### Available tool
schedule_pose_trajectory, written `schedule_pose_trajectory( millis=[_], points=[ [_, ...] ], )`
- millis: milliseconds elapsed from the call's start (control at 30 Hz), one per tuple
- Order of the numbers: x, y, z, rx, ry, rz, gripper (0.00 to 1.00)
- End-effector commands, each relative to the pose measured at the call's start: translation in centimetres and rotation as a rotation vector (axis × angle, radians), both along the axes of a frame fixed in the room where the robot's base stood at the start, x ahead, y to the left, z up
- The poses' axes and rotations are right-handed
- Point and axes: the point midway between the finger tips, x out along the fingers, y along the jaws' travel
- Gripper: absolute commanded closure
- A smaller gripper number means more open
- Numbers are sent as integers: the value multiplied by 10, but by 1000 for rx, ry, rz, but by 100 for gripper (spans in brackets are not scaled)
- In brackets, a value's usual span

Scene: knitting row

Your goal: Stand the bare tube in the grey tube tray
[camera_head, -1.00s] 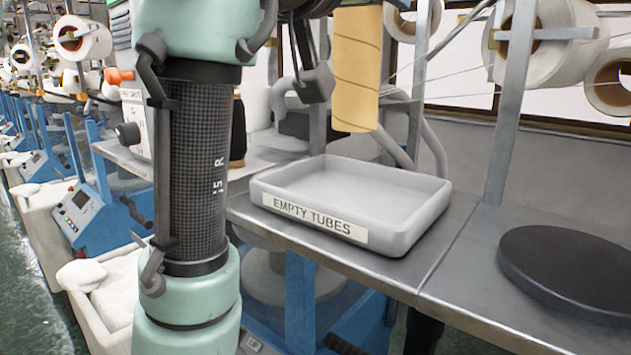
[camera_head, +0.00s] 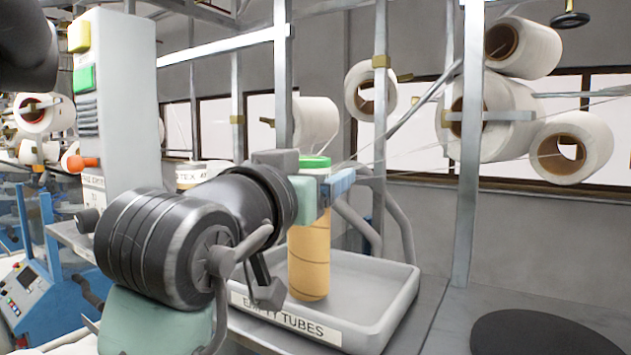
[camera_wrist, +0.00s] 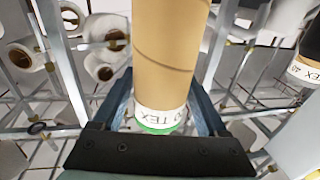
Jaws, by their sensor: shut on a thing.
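The bare tube (camera_head: 309,262) is tan cardboard with a spiral seam and a green rim at its top end. It is upright over the grey tube tray (camera_head: 392,318), its lower end within the tray's outline. I cannot tell whether it touches the tray floor. My gripper (camera_head: 322,187) is shut on the tube near its green end. In the wrist view the tube (camera_wrist: 172,45) lies between the fingers of my gripper (camera_wrist: 165,105), with a white "TEX" band by the green rim. The tray's front label reads "EMPTY TUBES", partly hidden by my arm.
A dark round disc (camera_head: 535,332) lies on the bench right of the tray. Metal posts (camera_head: 467,150) and a bent grey pipe (camera_head: 358,225) stand behind the tray. White yarn packages (camera_head: 575,147) hang at the upper right. The tray around the tube looks empty.

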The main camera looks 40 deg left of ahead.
Motion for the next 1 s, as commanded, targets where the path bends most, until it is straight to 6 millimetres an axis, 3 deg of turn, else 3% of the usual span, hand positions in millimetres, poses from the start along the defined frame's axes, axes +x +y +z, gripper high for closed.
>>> schedule_pose_trajectory(
  millis=[133, 567, 600, 700, 1000],
  points=[
    [0, 0, -12, -1, 0, 1, 100],
    [0, 0, -19, 0, -1, 0, 100],
    [0, 0, -18, 0, -1, 1, 19],
    [0, 0, -17, 0, -1, 1, 1],
    [0, 0, -14, 0, -1, 1, 0]
  ],
)
